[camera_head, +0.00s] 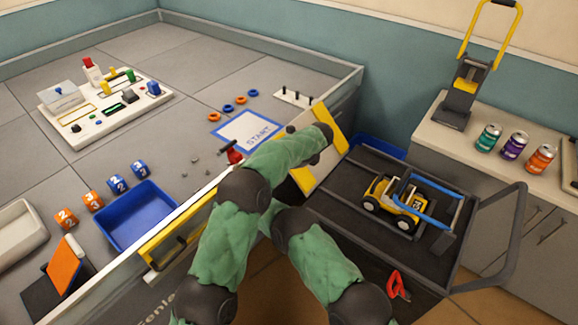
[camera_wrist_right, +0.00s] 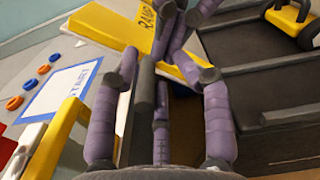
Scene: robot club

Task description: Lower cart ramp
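The ramp (camera_head: 303,180), a pale panel with yellow strips, stands steeply tilted between the grey-floored table and the dark cart (camera_head: 335,197). In the right wrist view the ramp (camera_wrist_right: 103,24) shows a yellow strip marked "RAMP". My left gripper (camera_head: 322,140) is dark and lies over the ramp's upper part; its fingers cannot be made out. My right gripper is hidden behind my left arm in the head view. In the right wrist view its purple fingers (camera_wrist_right: 158,62) lie around a dark upright bar, close to the ramp; whether they touch it is unclear.
A yellow toy loader (camera_head: 394,202) with a blue frame stands on the cart. The cart's grey handle (camera_head: 517,225) rises at right. A white START mat (camera_head: 246,136) lies on the table by its raised wall. Cans (camera_head: 514,145) stand on the right counter.

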